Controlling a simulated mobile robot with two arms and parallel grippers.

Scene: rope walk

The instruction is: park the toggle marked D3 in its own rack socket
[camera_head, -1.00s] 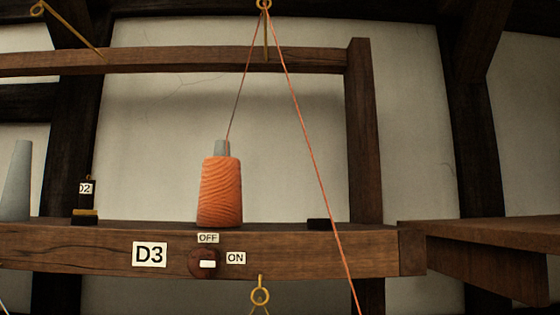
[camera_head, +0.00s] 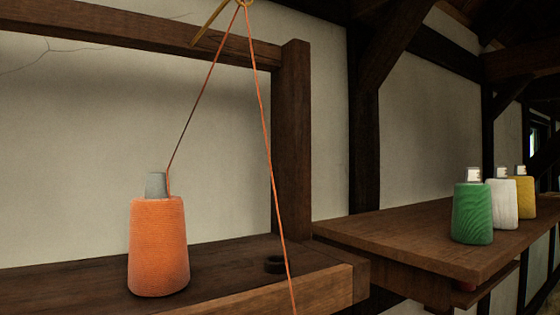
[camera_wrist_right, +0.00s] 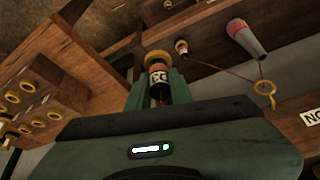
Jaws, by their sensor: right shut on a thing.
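My right gripper (camera_wrist_right: 157,92) shows in the right wrist view, its green fingers shut on a dark toggle (camera_wrist_right: 157,66) with a brass-coloured collar and a pale label. The label is inverted and too small to read surely. The toggle is held clear of the beams behind it. The socket's own mark is not visible now. My left gripper is in neither view.
An orange cord (camera_head: 262,140) runs from the cone up to a brass guide (camera_head: 242,3) and down in front of the socket. A side shelf (camera_head: 400,235) holds green, white and yellow cones. A block with several brass rings (camera_wrist_right: 40,105) stands left in the wrist view.

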